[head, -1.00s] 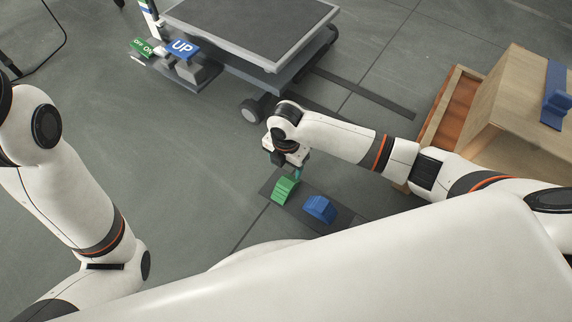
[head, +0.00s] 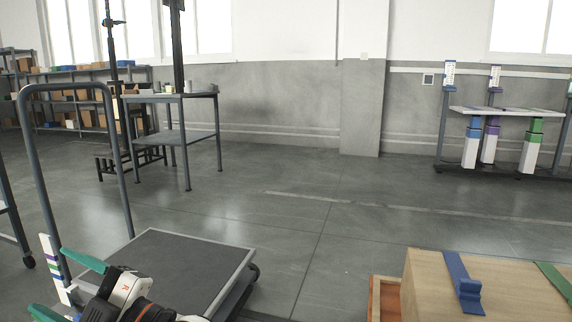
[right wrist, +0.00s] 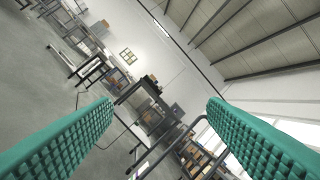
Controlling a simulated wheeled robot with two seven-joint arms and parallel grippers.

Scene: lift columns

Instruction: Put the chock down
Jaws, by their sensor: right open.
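My right gripper (head: 50,281) is at the lower left of the head view, raised near the cart's striped post. Its teal fingers are spread apart. In the right wrist view the two textured finger pads (right wrist: 160,130) stand wide apart with nothing between them. No wheel chock shows on the floor in the current views; the floor patch where the green and blue chocks lay is out of frame. My left gripper is not in view.
A platform cart (head: 185,265) with a dark top and a tall handle (head: 42,180) stands at the lower left. A rack (head: 500,112) with columns stands far right. The middle floor is clear.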

